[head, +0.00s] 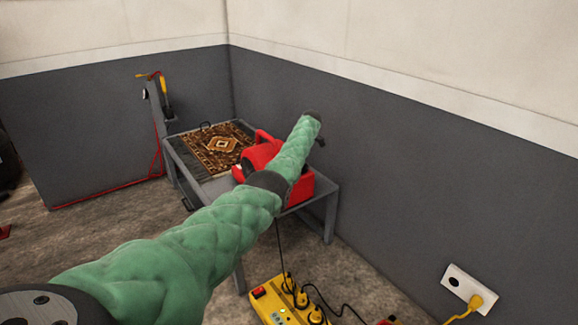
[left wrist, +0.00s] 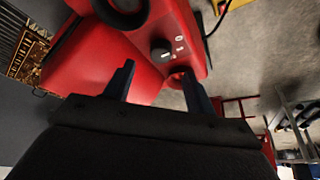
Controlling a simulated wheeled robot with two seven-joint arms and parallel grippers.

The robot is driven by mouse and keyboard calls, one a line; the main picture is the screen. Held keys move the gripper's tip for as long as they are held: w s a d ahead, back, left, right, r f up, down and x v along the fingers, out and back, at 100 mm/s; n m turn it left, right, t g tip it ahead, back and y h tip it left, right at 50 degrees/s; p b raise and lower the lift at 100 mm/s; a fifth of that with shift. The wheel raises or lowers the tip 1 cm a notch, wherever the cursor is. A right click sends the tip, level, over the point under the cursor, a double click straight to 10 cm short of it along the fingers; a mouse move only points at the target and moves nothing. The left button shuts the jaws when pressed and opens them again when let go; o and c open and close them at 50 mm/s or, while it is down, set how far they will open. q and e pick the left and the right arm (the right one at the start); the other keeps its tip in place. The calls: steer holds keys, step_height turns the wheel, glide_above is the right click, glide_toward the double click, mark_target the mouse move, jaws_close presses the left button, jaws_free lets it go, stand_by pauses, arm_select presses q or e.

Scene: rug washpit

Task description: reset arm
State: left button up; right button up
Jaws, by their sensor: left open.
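My left arm, in a green padded sleeve, reaches from the lower left of the head view across the front of a red machine (head: 262,150) on a grey table. My left gripper (left wrist: 158,68) shows in the left wrist view with its two dark fingers apart and nothing between them. The red machine, with a black knob, fills the upper middle of that view, close behind the fingers. I cannot tell if they touch it. In the head view the arm hides part of the machine, and the fingers are too small to make out. My right gripper is in neither view.
A patterned rug (head: 222,143) lies on the table (head: 334,190) beside the machine. A yellow power strip (head: 272,303) with cables is on the floor in front. A wall socket (head: 462,286) with a yellow plug is at right. Dark walls close off the back and right.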

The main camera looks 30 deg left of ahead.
arm_select(q)
steer(key=shift+w+d+r, duration=0.1)
steer(key=shift+d+r, duration=0.15)
steer(key=shift+r, duration=0.45)
